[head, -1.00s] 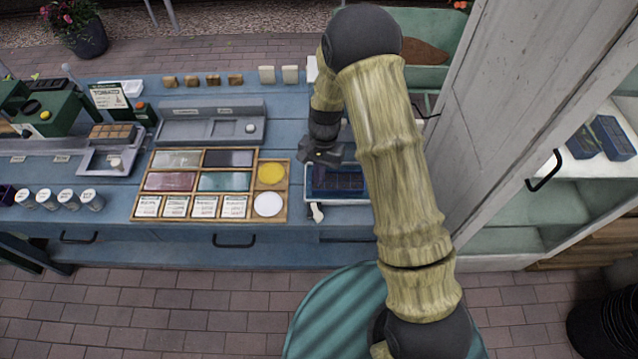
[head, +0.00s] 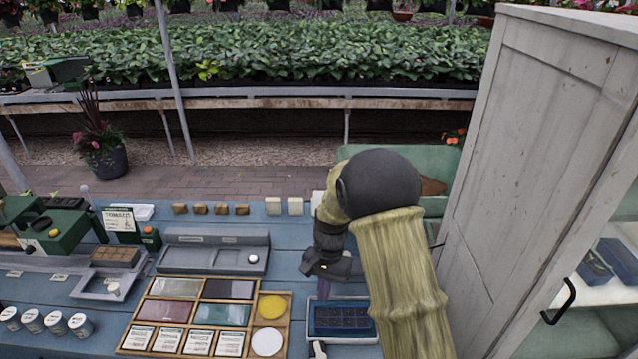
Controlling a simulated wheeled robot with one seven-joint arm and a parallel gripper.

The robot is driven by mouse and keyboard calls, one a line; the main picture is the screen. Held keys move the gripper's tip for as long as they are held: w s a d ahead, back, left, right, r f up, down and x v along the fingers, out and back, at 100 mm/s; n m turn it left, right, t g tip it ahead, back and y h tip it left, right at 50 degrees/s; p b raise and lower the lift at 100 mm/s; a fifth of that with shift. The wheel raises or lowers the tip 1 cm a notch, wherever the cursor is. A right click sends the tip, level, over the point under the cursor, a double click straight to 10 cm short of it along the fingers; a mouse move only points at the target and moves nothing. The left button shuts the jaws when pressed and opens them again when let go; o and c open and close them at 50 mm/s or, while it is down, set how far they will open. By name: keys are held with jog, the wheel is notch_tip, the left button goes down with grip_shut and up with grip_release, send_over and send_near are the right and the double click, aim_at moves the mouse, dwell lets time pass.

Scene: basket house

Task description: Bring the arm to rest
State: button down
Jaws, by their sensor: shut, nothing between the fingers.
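My arm, jointed and wood-textured with dark joints, rises from the lower right in the head view and bends down over the blue workbench (head: 140,262). My gripper (head: 322,290) is dark and shut with nothing held. It hangs above the back edge of a small blue seed tray (head: 343,319) that has dark cells and stands in a pale holder. The gripper's tips are small and partly hard to make out against the bench. My arm hides the bench to the right of the tray.
A wooden divided tray (head: 262,350) stands left of the seed tray, with a grey tray (head: 212,255) behind it. A tall white cabinet (head: 540,130) stands close on the right. Small blocks line the bench's back edge. A plant pot (head: 106,162) stands on the floor behind.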

jog(key=s+d+r+n+t, duration=0.2)
jog(key=s+d+r, duration=0.3)
jog(key=s, duration=0.3)
jog(key=s+d+r+n+t+h, duration=0.1)
jog(key=s+d+r+n+t, duration=0.1)
jog(key=s+d+r, duration=0.3)
jog(key=s+d+t, duration=0.1)
jog(key=s+d, duration=0.1)
jog(key=d, duration=0.1)
jog(key=shift+s+r+n, duration=0.3)
jog(key=shift+s+r, duration=0.05)
jog(key=c, duration=1.2)
grip_release()
jog(key=shift+c, duration=1)
jog(key=shift+w, duration=0.15)
